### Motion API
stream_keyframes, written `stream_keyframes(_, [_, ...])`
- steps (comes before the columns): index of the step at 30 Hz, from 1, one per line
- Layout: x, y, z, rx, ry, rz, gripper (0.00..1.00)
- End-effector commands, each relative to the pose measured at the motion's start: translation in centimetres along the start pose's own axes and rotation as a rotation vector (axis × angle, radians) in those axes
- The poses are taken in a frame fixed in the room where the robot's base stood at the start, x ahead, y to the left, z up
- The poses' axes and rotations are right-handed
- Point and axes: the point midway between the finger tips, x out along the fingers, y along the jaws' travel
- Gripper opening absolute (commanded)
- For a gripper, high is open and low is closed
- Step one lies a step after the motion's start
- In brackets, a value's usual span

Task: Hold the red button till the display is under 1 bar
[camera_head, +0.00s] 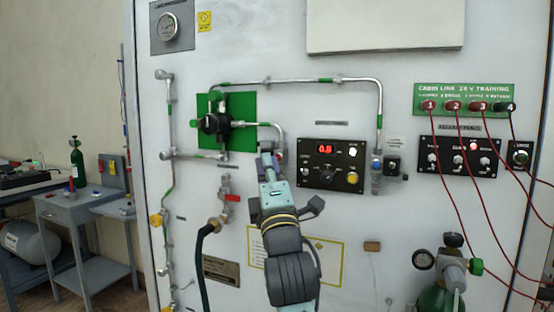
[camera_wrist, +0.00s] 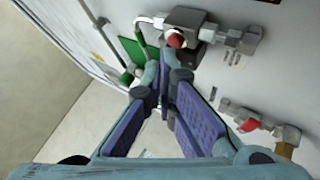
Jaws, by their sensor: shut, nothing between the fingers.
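The display (camera_head: 325,149) on the black panel is lit red and appears to read 0.8. My gripper (camera_head: 267,158) is shut and empty, raised in front of the wall beside the left edge of that panel. In the wrist view its purple-padded fingers (camera_wrist: 164,82) come together just below a red button (camera_wrist: 175,40) on a grey metal fitting (camera_wrist: 190,22). The fingertips look very close to the button; I cannot tell if they touch it. In the head view my gripper covers most of the fitting and hides the button.
A green plate (camera_head: 240,135) with a black regulator is left of my gripper, with metal pipes around it. A red-handled valve (camera_head: 232,198) with a black hose is below. Red cables (camera_head: 444,205) hang at the right, near a green gas cylinder (camera_head: 437,297).

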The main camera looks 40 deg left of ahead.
Motion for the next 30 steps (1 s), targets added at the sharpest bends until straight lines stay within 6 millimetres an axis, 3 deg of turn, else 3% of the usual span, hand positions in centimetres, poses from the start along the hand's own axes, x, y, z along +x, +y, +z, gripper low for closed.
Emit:
stream_keyframes(14, [-0.6, 0.5, -0.5, -0.001, 0.001, 0.002, 0.00])
stream_keyframes(30, [-3.8, 2.8, -2.8, 0.000, 0.001, 0.002, 0.00])
